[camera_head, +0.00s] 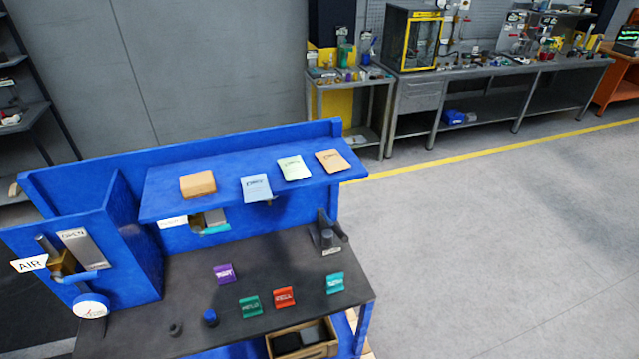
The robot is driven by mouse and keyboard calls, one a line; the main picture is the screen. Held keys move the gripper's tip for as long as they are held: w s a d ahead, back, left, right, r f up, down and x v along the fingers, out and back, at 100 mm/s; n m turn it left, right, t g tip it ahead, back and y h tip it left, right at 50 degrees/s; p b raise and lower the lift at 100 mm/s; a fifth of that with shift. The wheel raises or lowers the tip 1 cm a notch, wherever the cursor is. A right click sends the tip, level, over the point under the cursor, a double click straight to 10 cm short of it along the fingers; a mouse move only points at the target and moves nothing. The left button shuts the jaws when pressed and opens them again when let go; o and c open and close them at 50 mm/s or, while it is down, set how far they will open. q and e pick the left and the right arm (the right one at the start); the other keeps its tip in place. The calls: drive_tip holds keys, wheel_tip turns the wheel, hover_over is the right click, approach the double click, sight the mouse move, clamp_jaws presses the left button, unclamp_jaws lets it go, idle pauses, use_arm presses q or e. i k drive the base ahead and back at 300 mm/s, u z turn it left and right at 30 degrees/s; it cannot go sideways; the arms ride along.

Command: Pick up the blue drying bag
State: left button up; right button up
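The light blue drying bag (256,188) lies flat on the raised blue shelf (160,203) of the workbench, near the shelf's middle. A pale green bag (294,168) lies just to its right, and a tan-orange bag (333,162) lies further right. The bags are apart from each other. Neither of my grippers shows in this view, and nothing touches the blue bag.
Below, the dark bench top (190,290) holds purple, green, red and teal tags and a dark metal fitting (327,237). An upright blue panel with an AIR sign (30,264) stands at left. Open floor lies right.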

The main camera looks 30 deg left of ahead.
sight(256, 188)
drive_tip(key=z, duration=1.1)
drive_tip(key=i, duration=1.6)
drive_tip(key=u, duration=2.85)
